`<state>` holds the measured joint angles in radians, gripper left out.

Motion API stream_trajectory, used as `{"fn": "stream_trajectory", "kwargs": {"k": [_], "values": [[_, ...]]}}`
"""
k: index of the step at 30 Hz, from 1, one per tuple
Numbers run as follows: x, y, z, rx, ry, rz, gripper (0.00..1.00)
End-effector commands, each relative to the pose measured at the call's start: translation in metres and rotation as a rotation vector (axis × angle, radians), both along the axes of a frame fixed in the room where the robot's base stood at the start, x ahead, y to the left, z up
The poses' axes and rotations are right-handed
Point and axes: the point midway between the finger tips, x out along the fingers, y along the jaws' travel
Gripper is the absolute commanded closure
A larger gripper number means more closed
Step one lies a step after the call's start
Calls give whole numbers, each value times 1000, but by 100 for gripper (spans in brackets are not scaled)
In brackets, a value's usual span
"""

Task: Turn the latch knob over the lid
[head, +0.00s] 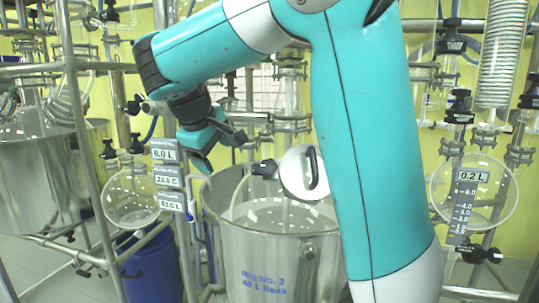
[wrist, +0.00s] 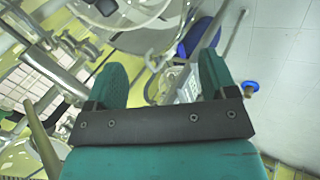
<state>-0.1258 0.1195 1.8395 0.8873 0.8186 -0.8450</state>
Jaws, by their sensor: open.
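The steel vessel (head: 275,265) marked "Rig No. 2" stands in the middle of the head view, with a clear glass-like rim area on top. A round pale lid (head: 296,182) with a dark handle shows above it, tilted so its face is toward the camera; my arm hides its right edge. A black knob (head: 264,169) sits at the lid's left edge; I take it for the latch knob. My gripper (head: 218,155) is open and empty, above and left of the knob and apart from it. In the wrist view the open fingers (wrist: 162,78) hold nothing.
A display panel (head: 168,177) on a frame post stands left of the vessel, near my gripper. A round glass flask (head: 130,197) and a blue barrel (head: 150,270) are further left. Another flask (head: 497,200) hangs at right. Clamps and glass tubes crowd behind.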

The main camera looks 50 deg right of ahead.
Motion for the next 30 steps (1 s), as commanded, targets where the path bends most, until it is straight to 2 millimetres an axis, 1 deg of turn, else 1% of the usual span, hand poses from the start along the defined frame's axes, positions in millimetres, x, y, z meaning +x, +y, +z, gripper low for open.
{"fn": "stream_trajectory", "kwargs": {"k": [1, 4, 7, 11, 14, 17, 30], "values": [[2, -16, 20, -42, 12, -62, 22], [-3, -38, 40, -101, 38, -160, 22], [-9, -49, 51, -131, 58, -223, 22], [-14, -56, 53, -145, 72, -260, 22], [-15, -64, 44, -147, 76, -265, 22], [-16, -75, 30, -145, 75, -266, 22], [-19, -139, -42, -144, 76, -265, 22]]}}
